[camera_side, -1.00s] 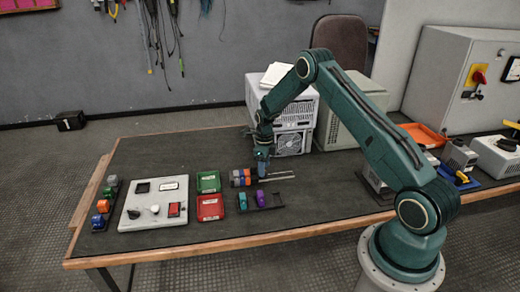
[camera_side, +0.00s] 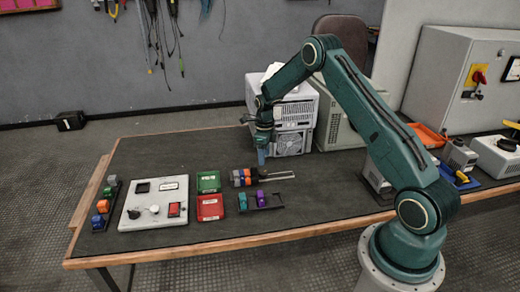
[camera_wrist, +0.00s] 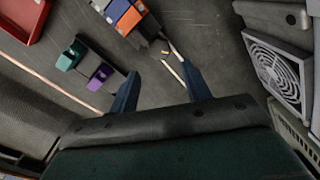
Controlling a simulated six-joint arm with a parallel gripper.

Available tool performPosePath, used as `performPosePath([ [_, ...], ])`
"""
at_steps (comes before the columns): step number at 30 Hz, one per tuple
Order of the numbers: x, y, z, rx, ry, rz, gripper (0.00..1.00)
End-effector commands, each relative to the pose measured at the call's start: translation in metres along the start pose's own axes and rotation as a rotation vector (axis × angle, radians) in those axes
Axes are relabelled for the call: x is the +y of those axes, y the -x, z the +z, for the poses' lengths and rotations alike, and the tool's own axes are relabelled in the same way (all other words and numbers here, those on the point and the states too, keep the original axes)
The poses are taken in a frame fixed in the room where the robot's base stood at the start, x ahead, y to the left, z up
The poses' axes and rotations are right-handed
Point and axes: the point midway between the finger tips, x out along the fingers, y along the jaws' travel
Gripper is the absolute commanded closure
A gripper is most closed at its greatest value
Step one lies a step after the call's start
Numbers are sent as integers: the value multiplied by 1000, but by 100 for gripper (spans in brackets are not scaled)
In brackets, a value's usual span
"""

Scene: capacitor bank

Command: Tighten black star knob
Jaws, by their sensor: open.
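My gripper (camera_wrist: 160,88) is open, with nothing between its two fingers in the wrist view. In the side view it (camera_side: 262,157) hangs pointing down, above the row of coloured blocks (camera_side: 241,177) and the thin pale rods (camera_side: 284,176) beside them. The wrist view shows an orange block (camera_wrist: 129,19) and the rods (camera_wrist: 173,70) beyond my fingertips. I cannot make out a star-shaped knob for certain. A small dark knob (camera_side: 134,213) sits on the white panel (camera_side: 146,223) at the table's left, well away from my gripper; its shape is too small to tell.
A green bin (camera_side: 208,182) and a red bin (camera_side: 210,207) stand right of the panel. A rack with a purple block (camera_side: 261,198) lies near the front edge. A grey unit with a fan grille (camera_side: 289,143) stands behind my gripper. The table's back left is clear.

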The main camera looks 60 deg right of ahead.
Motion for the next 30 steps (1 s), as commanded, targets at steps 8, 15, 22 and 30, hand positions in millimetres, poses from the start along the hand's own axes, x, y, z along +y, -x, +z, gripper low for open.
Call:
performPosePath([
  [8,0,1,0,0,0,0,54],
  [15,0,2,0,0,48,0,54],
  [22,-1,7,1,-1,254,-1,54],
  [30,-2,16,1,-1,593,-1,54],
])
